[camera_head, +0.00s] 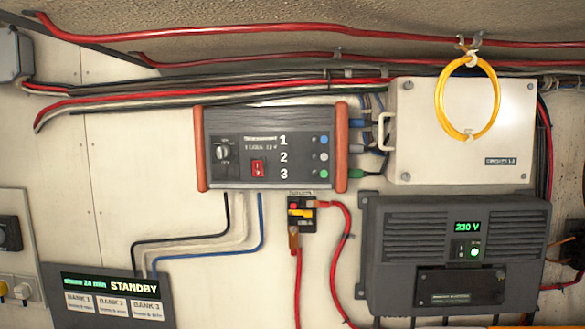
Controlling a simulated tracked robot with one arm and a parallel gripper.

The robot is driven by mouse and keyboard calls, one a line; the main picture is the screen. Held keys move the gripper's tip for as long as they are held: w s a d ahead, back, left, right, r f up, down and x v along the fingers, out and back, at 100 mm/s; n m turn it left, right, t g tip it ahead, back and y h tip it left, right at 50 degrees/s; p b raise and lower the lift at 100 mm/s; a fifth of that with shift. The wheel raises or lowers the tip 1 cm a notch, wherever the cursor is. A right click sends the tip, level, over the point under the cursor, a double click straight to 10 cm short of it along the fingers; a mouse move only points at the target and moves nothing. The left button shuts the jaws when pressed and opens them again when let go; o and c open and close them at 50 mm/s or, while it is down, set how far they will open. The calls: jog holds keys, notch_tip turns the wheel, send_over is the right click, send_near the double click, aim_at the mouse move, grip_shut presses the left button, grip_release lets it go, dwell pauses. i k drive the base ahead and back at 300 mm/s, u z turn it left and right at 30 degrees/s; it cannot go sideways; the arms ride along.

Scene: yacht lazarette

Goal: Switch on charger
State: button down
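A dark box with orange-red end caps (270,181), apparently the charger, is mounted on the wall in the centre of the view. Below left, a dark display panel (108,297) reads STANDBY above plates marked BANK 1, BANK 2 and BANK 3. Black, white and blue wires join the two. My gripper is not in view.
A dark ribbed unit (455,262) at lower right reads 230 V, with a small switch and a lit green spot. A white box (460,128) stands above it, with a yellow cable loop (441,100) in front. A fuse block (301,214) and red cables sit below the charger.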

aim_at(257, 166)
jog(key=z, duration=0.1)
jog(key=i, duration=1)
jog(key=u, duration=0.05)
